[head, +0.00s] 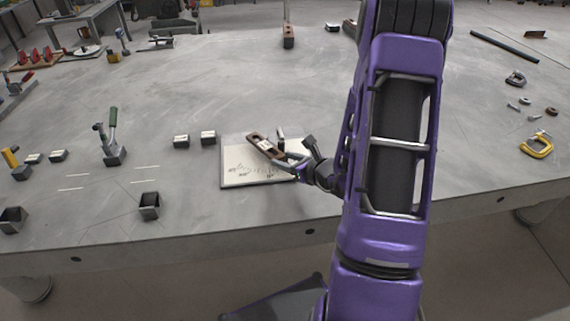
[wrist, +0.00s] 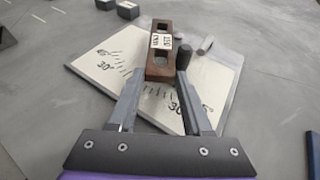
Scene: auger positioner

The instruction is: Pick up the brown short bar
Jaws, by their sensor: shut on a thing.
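The brown short bar (head: 262,143) has slots and a pale label. It lies over the white angle-marked plate (head: 232,172) in the head view. In the wrist view the bar (wrist: 161,50) points away from my gripper (wrist: 162,76), whose two fingers are closed on its near end. My gripper (head: 290,160) comes in from the right in the head view. Whether the bar touches the plate (wrist: 100,66) or hangs just above it is hard to tell.
A small grey pin (head: 281,134) is close beside the bar; a dark post (wrist: 190,57) is near the right finger. Two small dark blocks, including this one (head: 208,138), sit left of the plate. A green-handled tool (head: 112,130) stands further left.

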